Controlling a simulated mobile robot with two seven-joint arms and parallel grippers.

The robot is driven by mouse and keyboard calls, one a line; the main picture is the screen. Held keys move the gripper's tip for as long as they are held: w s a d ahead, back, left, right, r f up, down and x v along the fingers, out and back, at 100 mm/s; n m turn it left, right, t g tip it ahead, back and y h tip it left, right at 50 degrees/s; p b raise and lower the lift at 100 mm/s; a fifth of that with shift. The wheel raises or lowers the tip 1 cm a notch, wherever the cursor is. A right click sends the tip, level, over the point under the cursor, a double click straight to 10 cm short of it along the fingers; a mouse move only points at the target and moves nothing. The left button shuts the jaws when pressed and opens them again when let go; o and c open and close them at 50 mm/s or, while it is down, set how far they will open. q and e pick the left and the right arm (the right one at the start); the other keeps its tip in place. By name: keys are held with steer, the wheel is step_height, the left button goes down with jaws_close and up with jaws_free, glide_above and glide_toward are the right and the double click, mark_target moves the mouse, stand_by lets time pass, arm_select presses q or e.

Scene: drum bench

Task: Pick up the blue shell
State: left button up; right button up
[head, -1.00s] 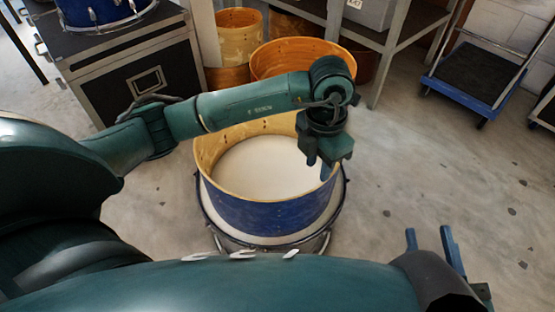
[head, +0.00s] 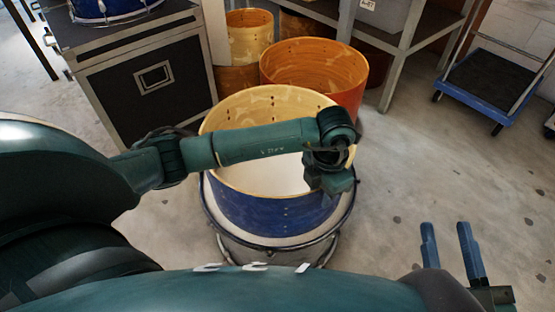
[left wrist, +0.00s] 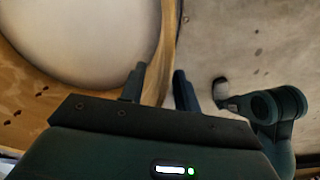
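The blue shell (head: 265,212) is an open drum shell, blue outside and pale wood inside. It stands upright on a round stand (head: 250,250) in the middle of the head view. My left gripper (head: 335,182) is at its right rim, pointing down; its fingertips are hidden in the head view. In the left wrist view the left gripper (left wrist: 160,80) is open, with one finger inside the shell's wall (left wrist: 50,95) and one outside; contact cannot be told. My right gripper (head: 449,248) is open and empty over the floor at lower right.
An orange-red shell (head: 315,68) stands close behind the blue shell, with a wooden shell (head: 249,38) beyond. A black case (head: 145,90) stands at left, a grey shelf (head: 398,60) behind. A blue trolley (head: 490,85) is far right. Floor at right is clear.

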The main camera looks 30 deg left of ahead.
arm_select(q)
steer(key=shift+f, duration=0.1)
jaws_close()
stand_by(1.3)
steer(key=shift+w+r, duration=0.1)
steer(key=shift+r, duration=0.1)
